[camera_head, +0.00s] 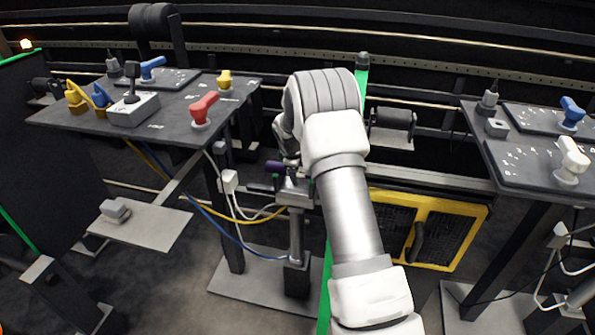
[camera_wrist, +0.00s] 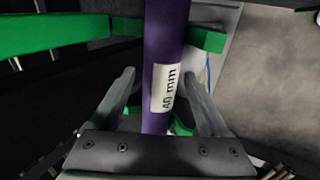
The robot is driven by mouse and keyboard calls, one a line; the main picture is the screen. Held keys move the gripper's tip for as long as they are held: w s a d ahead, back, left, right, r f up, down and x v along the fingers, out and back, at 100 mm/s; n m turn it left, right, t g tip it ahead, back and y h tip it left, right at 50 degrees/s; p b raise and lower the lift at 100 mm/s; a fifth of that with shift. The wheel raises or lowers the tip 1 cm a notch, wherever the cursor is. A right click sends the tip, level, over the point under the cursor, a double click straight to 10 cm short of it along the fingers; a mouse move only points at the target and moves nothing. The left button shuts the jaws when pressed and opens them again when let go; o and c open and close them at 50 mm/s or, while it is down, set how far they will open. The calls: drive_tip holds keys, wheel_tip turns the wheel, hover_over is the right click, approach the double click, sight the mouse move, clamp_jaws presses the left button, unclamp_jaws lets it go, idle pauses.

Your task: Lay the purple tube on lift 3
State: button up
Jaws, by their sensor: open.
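The purple tube (camera_wrist: 163,45) with a white "40 mm" label runs lengthwise through the middle of the wrist view. My gripper (camera_wrist: 158,78) is open, with one finger on each side of the tube and visible gaps between. Green pieces (camera_wrist: 207,40) lie beside the tube, one at its right edge. In the head view a purple end (camera_head: 275,167) shows at the top of a lift with a metal column (camera_head: 296,235). My arm hides most of the tube and the gripper there. I cannot read a number on this lift.
A grey control table (camera_head: 75,118) with colored handles stands left, another (camera_head: 515,150) right. A yellow-framed unit (camera_head: 455,255) sits behind my arm. White, yellow and blue cables (camera_head: 215,222) hang left of the lift. A green strip (camera_head: 362,75) runs behind my arm.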

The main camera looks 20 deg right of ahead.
drive_tip(key=p+v, duration=0.3)
drive_tip(key=v, duration=1.4)
